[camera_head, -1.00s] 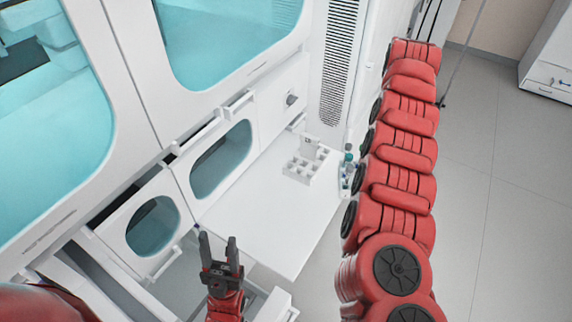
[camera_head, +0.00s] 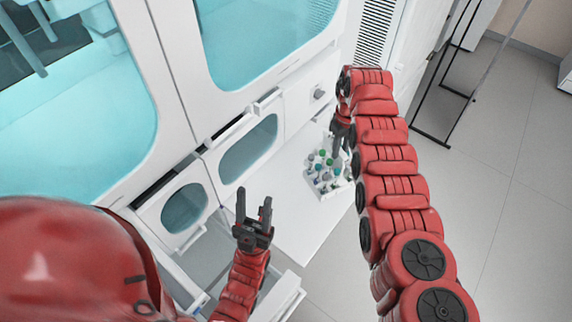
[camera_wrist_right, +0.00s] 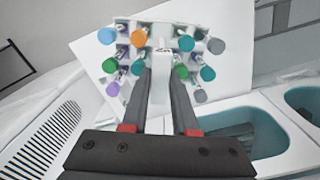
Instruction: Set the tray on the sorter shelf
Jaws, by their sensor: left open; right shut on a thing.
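The tray (camera_head: 343,190) is white and holds several tubes with green, grey and purple caps. It is over the far right part of the white sorter shelf (camera_head: 285,190); I cannot tell whether it rests on it. My right gripper (camera_head: 340,150) reaches down to it. In the right wrist view, the gripper (camera_wrist_right: 161,80) is shut on the tray's upright white handle (camera_wrist_right: 160,88), with colored caps on both sides. My left gripper (camera_head: 253,200) is open and empty, near the shelf's front left edge.
The white machine front with oval windows (camera_head: 248,150) stands along the shelf's left side. A vent grille (camera_head: 376,35) is behind. A dark thin-framed stand (camera_head: 440,138) is on the floor at right. The shelf's near part is clear.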

